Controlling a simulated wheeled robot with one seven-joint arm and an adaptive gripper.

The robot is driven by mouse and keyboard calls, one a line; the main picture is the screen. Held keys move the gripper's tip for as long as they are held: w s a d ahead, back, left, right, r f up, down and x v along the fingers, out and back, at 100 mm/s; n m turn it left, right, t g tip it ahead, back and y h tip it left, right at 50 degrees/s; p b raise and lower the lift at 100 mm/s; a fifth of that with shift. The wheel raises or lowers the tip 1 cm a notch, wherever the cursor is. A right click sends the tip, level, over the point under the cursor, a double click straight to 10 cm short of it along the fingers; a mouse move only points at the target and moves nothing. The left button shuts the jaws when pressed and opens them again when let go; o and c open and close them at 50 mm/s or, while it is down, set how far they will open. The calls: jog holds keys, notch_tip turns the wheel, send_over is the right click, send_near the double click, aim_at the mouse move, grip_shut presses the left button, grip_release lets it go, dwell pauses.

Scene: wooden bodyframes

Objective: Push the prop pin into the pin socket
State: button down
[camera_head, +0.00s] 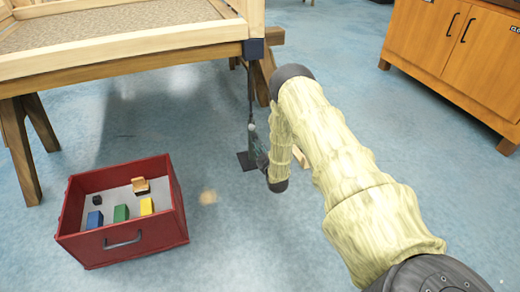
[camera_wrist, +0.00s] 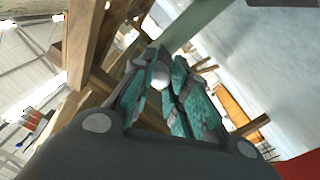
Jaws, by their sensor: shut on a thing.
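My gripper (camera_head: 257,143) is beside the thin dark prop post under the corner of the wooden frame. In the wrist view its teal-padded fingers (camera_wrist: 163,88) are closed around a pale round knob, which I take to be the prop pin (camera_wrist: 160,76). The pin also shows as a small pale dot against the post in the head view (camera_head: 251,127). The prop post (camera_head: 250,95) runs from the black frame corner down to a dark foot plate on the floor. I cannot make out the pin socket, nor how far the pin sits in it.
The wooden frame (camera_head: 130,52) stands on trestles at the upper left. A red crate (camera_head: 125,244) with several coloured blocks is on the floor at the lower left. A wooden cabinet (camera_head: 450,50) stands at the upper right. The blue floor between is mostly clear.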

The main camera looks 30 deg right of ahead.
jog(key=shift+b+x, duration=0.35)
jog(key=shift+x, duration=0.9)
jog(key=c, duration=1.3)
grip_release()
jog(key=shift+s, duration=0.1)
jog(key=v, duration=1.2)
